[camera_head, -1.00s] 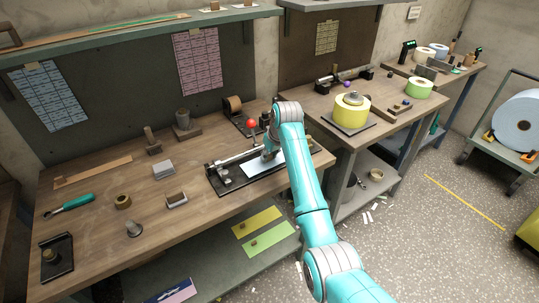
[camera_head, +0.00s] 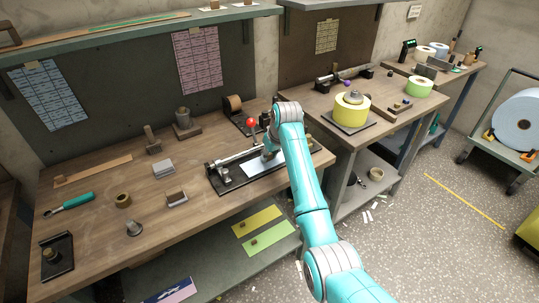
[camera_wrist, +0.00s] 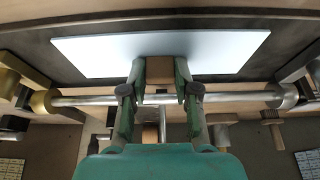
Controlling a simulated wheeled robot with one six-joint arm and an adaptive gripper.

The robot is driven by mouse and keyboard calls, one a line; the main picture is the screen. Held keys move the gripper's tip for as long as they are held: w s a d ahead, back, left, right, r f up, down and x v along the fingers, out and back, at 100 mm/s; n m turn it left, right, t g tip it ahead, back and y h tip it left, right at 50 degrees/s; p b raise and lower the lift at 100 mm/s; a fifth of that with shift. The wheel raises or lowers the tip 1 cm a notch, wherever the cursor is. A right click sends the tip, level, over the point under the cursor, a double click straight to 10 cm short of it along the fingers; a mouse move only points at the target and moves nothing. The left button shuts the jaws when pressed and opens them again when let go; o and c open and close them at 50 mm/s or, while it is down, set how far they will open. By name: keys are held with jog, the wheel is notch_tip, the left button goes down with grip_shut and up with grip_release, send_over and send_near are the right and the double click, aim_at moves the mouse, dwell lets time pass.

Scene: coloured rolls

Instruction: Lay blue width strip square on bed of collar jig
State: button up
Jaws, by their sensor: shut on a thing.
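The blue width strip (camera_head: 259,168), pale blue and almost white, lies over the dark bed of the collar jig (camera_head: 226,184) on the near bench. In the wrist view the strip (camera_wrist: 100,55) spans much of the bed, its long edges roughly parallel to the jig's metal bar (camera_wrist: 80,97) but slightly slanted. My gripper (camera_wrist: 160,70) is shut on a small tan block (camera_wrist: 159,72) at the strip's middle, by its bar-side edge. In the head view my arm partly covers the strip and gripper. I cannot tell whether the strip is fully flat on the bed.
The jig's bar (camera_head: 236,157) runs along its back, with a red knob (camera_head: 252,122) behind. A grey block stack (camera_head: 164,169) and a small holder (camera_head: 176,199) stand left of the jig. Yellow (camera_head: 256,221) and green (camera_head: 268,239) strips lie on the shelf below.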

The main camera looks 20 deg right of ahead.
aim_at(273, 165)
jog(key=o, duration=0.9)
jog(key=shift+c, duration=0.2)
jog(key=shift+o, duration=0.3)
jog(key=o, duration=0.4)
jog(key=shift+r, duration=0.15)
jog(key=shift+v, duration=2.8)
jog(key=shift+s, duration=0.1)
